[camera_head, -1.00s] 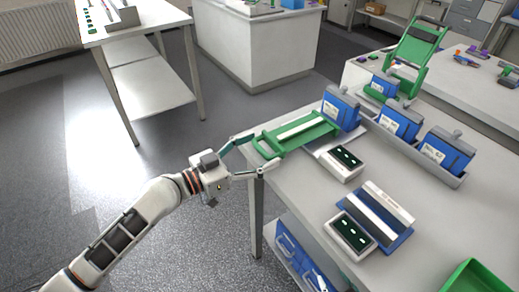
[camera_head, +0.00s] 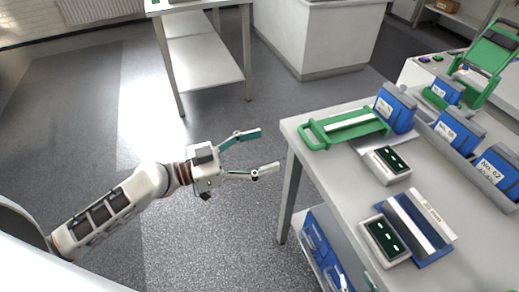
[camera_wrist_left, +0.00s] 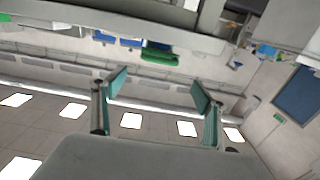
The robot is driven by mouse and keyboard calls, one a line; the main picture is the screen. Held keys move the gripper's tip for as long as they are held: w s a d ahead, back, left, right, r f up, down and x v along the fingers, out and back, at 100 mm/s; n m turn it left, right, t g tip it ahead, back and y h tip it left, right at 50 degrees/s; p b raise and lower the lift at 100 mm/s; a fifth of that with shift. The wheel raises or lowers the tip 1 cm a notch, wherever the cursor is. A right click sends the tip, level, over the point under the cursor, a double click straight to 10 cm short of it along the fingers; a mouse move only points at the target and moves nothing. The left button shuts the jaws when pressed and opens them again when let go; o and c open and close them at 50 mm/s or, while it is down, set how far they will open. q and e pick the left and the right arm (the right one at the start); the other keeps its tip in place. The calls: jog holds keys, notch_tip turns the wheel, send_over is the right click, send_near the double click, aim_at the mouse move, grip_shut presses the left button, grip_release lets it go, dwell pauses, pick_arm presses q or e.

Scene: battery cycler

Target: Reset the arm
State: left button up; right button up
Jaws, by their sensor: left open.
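My left arm reaches in from the left in the head view. Its gripper (camera_head: 262,152) is open and empty, over the floor to the left of the table (camera_head: 330,190). A gap separates its fingertips from the table's edge. In the left wrist view the two fingers (camera_wrist_left: 158,95) are spread apart with nothing between them. A green tray with a handle (camera_head: 343,129) lies at the table's near left corner, apart from the gripper. A green part (camera_wrist_left: 160,54) also shows beyond the fingers in the left wrist view.
Blue battery units (camera_head: 395,108) stand along the table's far side. Two display boxes (camera_head: 387,165) and a blue-and-white holder (camera_head: 420,228) sit on top. Blue items (camera_head: 318,245) are on the lower shelf. A white side table (camera_head: 200,64) stands behind; the floor between is clear.

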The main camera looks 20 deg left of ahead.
pick_arm(q)
jog(key=shift+a, duration=0.15)
jog(key=shift+f, duration=0.1)
dwell(0.3)
jog(key=s+a+f+n+y, duration=0.1)
jog(key=s+f+n+y, duration=0.15)
jog(key=f, duration=0.65)
jog(key=s+a+f+n+y, duration=0.15)
jog(key=f+y, duration=0.25)
jog(key=f, duration=0.4)
jog(key=s+a+f+n+y, duration=0.1)
jog(key=s+a+f+y, duration=0.1)
jog(key=s+f, duration=0.4)
jog(key=s+a+f+n+y, duration=0.1)
jog(key=s+a+f+y, duration=0.2)
jog(key=s+f, duration=0.2)
jog(key=shift+s+f+n, duration=0.3)
jog(key=shift+s+f, duration=0.05)
jog(key=shift+f, duration=0.35)
